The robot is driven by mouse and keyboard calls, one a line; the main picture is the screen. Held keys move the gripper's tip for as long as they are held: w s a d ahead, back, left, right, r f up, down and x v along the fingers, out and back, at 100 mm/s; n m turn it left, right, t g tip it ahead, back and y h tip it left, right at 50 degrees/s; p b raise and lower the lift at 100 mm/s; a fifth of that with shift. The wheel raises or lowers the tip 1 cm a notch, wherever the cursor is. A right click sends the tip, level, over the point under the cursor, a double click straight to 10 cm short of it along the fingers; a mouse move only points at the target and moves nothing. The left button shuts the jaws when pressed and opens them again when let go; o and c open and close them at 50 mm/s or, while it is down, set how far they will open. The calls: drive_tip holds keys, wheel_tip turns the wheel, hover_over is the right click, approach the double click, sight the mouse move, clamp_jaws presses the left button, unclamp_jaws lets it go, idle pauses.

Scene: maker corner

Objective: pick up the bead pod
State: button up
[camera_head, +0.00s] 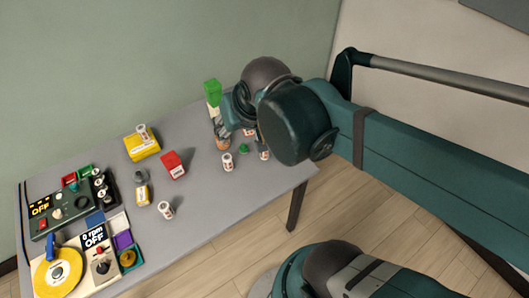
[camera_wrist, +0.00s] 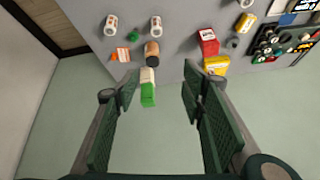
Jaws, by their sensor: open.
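Several small white cylindrical pods with reddish-brown labels stand or lie on the grey table, one (camera_head: 228,162) near its right end and another (camera_head: 166,210) near the front edge. In the wrist view two of them (camera_wrist: 111,25) (camera_wrist: 156,25) are at the top. I cannot read the labels, so I cannot tell which is the bead pod. A brown cylinder (camera_wrist: 152,52) stands beyond my fingertips. My gripper (camera_wrist: 160,82) is open and empty, over the table's far right part; my arm partly hides that area in the head view.
A green-and-white bottle (camera_head: 212,92) is close to my gripper, showing between the fingers in the wrist view (camera_wrist: 148,88). A red box (camera_head: 173,165), a yellow box (camera_head: 142,146) and a small green piece (camera_head: 244,149) are nearby. Control panels (camera_head: 60,215) fill the table's left end.

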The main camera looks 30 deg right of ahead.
drive_tip(key=w+d+f+m+g+b, duration=0.1)
drive_tip(key=w+d+f+m+g, duration=0.1)
drive_tip(key=d+f+m, duration=0.3)
drive_tip(key=w+d+f+m+g+b, duration=0.2)
drive_tip(key=w+d+f+m, duration=0.3)
drive_tip(key=f, duration=0.8)
drive_tip(key=w+d+f+m+g+b, duration=0.2)
drive_tip(key=w+d+f+m, duration=0.2)
drive_tip(key=f, duration=0.5)
drive_tip(key=shift+d+m, duration=1.3)
drive_tip(key=shift+d, duration=0.25)
drive_tip(key=shift+s+d+f+m, duration=0.1)
drive_tip(key=shift+d+f+m, duration=0.2)
drive_tip(key=shift+f, duration=0.35)
drive_tip(key=shift+f+b, duration=0.15)
drive_tip(key=shift+b, duration=0.15)
drive_tip(key=shift+f, duration=1.15)
drive_tip(key=shift+f+b, duration=0.15)
drive_tip(key=shift+b, duration=0.15)
drive_tip(key=shift+a+f+b, duration=0.1)
drive_tip(key=shift+f+b, duration=0.6)
drive_tip(key=shift+f, duration=1.75)
drive_tip(key=shift+c, duration=0.6)
drive_tip(key=c, duration=0.9)
